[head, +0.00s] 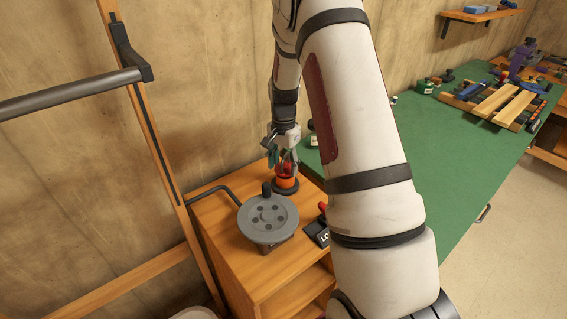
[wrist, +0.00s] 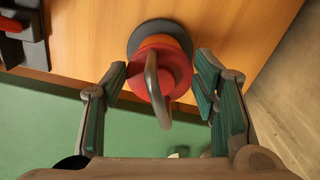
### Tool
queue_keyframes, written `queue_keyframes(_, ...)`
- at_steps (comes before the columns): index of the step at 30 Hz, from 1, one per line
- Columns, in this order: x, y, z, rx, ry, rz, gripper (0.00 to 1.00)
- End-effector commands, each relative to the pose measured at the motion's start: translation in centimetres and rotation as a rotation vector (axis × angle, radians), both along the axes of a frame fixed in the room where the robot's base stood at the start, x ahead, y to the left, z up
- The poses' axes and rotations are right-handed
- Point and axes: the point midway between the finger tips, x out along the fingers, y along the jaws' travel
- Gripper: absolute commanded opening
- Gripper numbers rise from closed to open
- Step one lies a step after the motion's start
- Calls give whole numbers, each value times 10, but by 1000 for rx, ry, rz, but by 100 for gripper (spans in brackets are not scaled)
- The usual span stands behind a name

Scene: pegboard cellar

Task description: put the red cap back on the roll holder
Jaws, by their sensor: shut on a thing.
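The red cap (wrist: 180,70) is between the two fingers of my gripper (wrist: 160,80) in the wrist view, with a grey loop standing up in front of it. My gripper is shut on the cap. Under the cap is the roll holder, with an orange roll (wrist: 182,40) on a dark round base (wrist: 137,44). In the head view my gripper (head: 285,160) points down over the orange roll (head: 287,183) and the red cap (head: 285,169). I cannot tell whether the cap is seated on the roll or just above it.
The holder stands on a wooden cabinet (head: 215,213), near its back corner. A grey round disc with holes (head: 268,220) and a black block with a red lever (head: 318,231) stand nearby. A green bench (head: 445,150) adjoins on the right.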

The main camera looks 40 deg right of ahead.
Motion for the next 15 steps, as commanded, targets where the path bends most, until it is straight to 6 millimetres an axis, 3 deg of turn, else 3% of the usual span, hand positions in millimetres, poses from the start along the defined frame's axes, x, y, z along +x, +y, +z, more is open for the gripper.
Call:
queue_keyframes(12, 0, 0, -1, 0, 0, 0, 35)
queue_keyframes(13, 0, 0, -1, 0, 0, 0, 58)
queue_keyframes(15, 0, 0, -1, 0, 0, 0, 74)
